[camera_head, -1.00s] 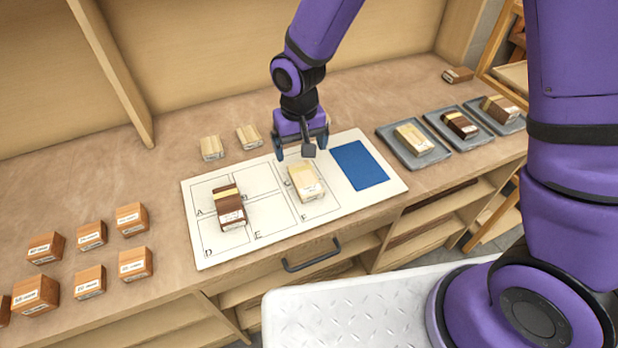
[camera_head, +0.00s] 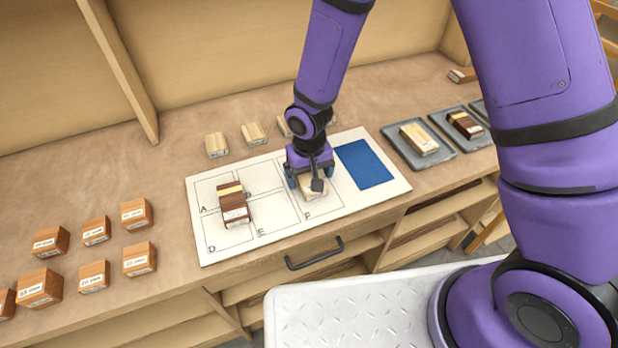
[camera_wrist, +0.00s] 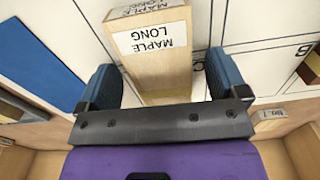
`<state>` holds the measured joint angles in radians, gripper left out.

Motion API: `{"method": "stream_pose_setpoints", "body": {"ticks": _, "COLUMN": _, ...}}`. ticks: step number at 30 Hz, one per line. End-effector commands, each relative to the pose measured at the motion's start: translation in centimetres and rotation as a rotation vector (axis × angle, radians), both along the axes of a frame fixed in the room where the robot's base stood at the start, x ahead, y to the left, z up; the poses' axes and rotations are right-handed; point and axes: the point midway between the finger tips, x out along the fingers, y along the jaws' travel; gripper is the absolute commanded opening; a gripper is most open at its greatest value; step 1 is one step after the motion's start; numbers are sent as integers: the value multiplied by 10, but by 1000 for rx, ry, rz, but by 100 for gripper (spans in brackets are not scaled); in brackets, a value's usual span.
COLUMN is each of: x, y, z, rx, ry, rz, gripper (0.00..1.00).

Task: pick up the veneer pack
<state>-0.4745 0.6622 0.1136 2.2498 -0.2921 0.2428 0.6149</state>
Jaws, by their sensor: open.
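A pale veneer pack (camera_head: 309,193) lies on the white marked board (camera_head: 227,253), in the right-hand part of its grid near the letter F. In the wrist view the pack (camera_wrist: 160,76) carries a white label reading MAPLE LONG. My gripper (camera_head: 311,184) is over the pack and hides much of it in the head view. In the wrist view my gripper (camera_wrist: 160,84) is open, with one blue finger on each side of the pack. A gap shows beside each finger.
A dark brown pack (camera_head: 233,204) with a yellow band lies on the board's left part. A blue pad (camera_head: 364,165) is at the right. Grey trays (camera_head: 396,148) with packs stand further right. Labelled wooden blocks (camera_head: 93,276) are at left; small pale blocks (camera_head: 253,134) stand behind.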

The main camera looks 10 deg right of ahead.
Motion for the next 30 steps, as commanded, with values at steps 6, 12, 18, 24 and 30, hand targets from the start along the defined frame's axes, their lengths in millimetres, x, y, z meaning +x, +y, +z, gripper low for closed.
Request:
{"method": "stream_pose_setpoints", "body": {"ticks": 6, "x": 0, "y": 0, "z": 0, "rx": 0, "ry": -1, "rz": 0, "gripper": 82}}
{"method": "stream_pose_setpoints", "body": {"ticks": 12, "x": 0, "y": 0, "z": 0, "rx": 0, "ry": 0, "rz": 0, "gripper": 36}}
{"method": "stream_pose_setpoints", "body": {"ticks": 18, "x": 0, "y": 0, "z": 1, "rx": 0, "ry": -1, "rz": 0, "gripper": 36}}
{"method": "stream_pose_setpoints", "body": {"ticks": 24, "x": 1, "y": 0, "z": 3, "rx": 0, "ry": -1, "rz": -1, "gripper": 36}}
{"method": "stream_pose_setpoints", "body": {"ticks": 30, "x": 4, "y": 1, "z": 14, "rx": 2, "ry": -3, "rz": -1, "gripper": 36}}
